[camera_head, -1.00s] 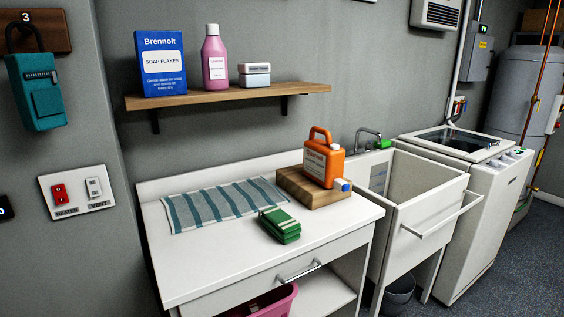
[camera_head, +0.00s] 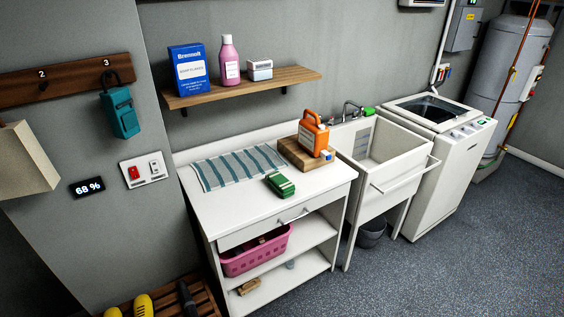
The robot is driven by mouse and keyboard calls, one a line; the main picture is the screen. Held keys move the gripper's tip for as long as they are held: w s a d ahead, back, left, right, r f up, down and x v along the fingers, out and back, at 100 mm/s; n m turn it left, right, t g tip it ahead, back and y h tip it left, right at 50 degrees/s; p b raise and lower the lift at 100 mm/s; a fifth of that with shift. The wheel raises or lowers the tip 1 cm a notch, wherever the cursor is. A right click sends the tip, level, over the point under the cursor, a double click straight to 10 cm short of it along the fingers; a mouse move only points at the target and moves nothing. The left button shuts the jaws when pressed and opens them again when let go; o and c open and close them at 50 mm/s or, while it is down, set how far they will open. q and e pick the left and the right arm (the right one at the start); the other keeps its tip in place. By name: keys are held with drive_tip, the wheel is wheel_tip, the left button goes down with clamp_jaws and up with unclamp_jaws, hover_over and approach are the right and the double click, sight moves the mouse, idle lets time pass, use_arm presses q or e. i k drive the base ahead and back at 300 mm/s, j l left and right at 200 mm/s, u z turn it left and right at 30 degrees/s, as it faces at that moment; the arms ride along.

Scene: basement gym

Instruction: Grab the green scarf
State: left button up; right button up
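A folded green cloth (camera_head: 280,185), which looks like the green scarf, lies on the white counter (camera_head: 236,222) near its front edge. It has thin pale stripes and sits in front of a striped blue-grey towel (camera_head: 238,167). Nothing covers it. Neither of my grippers shows in the head view.
An orange jug (camera_head: 313,134) stands on a wooden board (camera_head: 293,152) behind and right of the cloth. A white sink (camera_head: 390,147) and a washer (camera_head: 440,150) stand to the right. A pink basket (camera_head: 256,258) sits below the counter. The floor at right front is clear.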

sight(284, 189)
drive_tip(key=i+j+z, duration=0.1)
drive_tip(key=i+z, duration=0.25)
drive_tip(key=i, duration=0.6)
